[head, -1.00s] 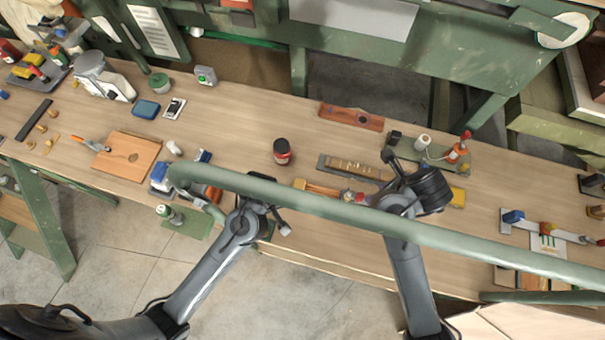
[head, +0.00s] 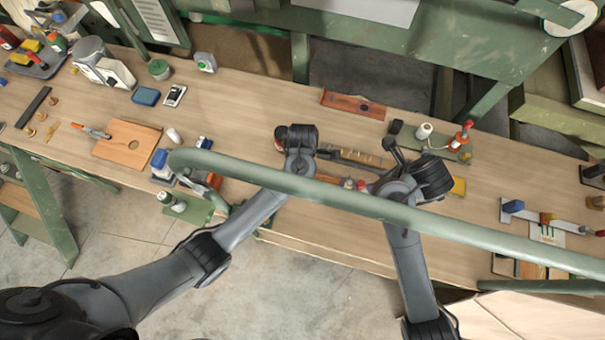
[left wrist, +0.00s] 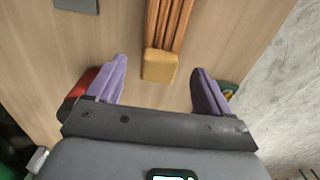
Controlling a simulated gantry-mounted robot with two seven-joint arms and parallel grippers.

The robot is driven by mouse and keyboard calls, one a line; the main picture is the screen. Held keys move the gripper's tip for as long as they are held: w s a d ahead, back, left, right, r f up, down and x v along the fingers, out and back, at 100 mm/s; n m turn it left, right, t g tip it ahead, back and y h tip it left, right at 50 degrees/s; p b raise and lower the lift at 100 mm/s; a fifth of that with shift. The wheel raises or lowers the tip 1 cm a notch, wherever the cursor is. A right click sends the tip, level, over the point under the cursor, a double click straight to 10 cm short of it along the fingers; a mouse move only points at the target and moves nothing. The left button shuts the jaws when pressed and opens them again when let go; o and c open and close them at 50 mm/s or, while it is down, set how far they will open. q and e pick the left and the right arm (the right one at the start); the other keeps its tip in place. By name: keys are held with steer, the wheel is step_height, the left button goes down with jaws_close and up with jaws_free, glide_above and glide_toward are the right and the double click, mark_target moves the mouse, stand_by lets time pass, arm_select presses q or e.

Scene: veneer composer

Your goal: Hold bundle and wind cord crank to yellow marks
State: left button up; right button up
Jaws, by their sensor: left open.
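A bundle of thin wooden strips (left wrist: 170,25) with a yellow block (left wrist: 160,67) at its near end lies between my left gripper's purple fingers in the left wrist view. The open fingers of my left gripper (left wrist: 158,88) stand apart on either side, with gaps to the block. In the head view my left gripper (head: 302,140) is over the middle of the bench and hides much of what lies below. My right gripper (head: 390,160) is beside a green plate (head: 442,148) bearing a white spool (head: 424,131) and a red-topped post (head: 466,130). Its jaw state is unclear. No yellow marks can be made out.
A green rail (head: 330,197) crosses in front of both arms. A dark-lidded jar (head: 281,135) is close to my left wrist.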

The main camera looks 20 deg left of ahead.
arm_select(q)
steer(key=shift+f, duration=3.4)
steer(key=c, duration=1.3)
